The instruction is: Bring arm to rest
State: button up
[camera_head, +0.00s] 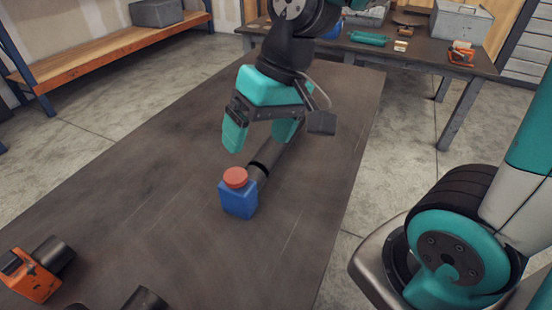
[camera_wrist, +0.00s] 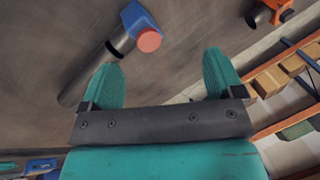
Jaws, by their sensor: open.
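My gripper (camera_head: 262,138) is open and empty above the dark table (camera_head: 130,200), its two teal fingers spread apart. It also shows in the wrist view (camera_wrist: 165,80), with nothing between the fingers. In the head view a dark pipe (camera_head: 279,155) lies on the table just below and behind the gripper. A blue block with a red round cap (camera_head: 239,195) is at the pipe's near end, seeming to touch it. In the wrist view the pipe (camera_wrist: 85,82) and the blue block (camera_wrist: 143,22) lie beyond the left finger.
An orange clamp-like part (camera_head: 33,275) with a dark cylinder lies at the table's near left. Another dark cylinder (camera_head: 147,299) is cut off at the bottom edge. A wooden shelf (camera_head: 110,48) stands far left, and a cluttered workbench (camera_head: 410,48) stands behind.

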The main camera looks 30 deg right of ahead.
jog(key=s+a+r+n+g, duration=0.1)
jog(key=s+a+n, duration=0.2)
jog(key=s, duration=0.6)
jog(key=n, duration=0.2)
jog(key=shift+r+n, duration=0.2)
jog(key=shift+n, duration=0.2)
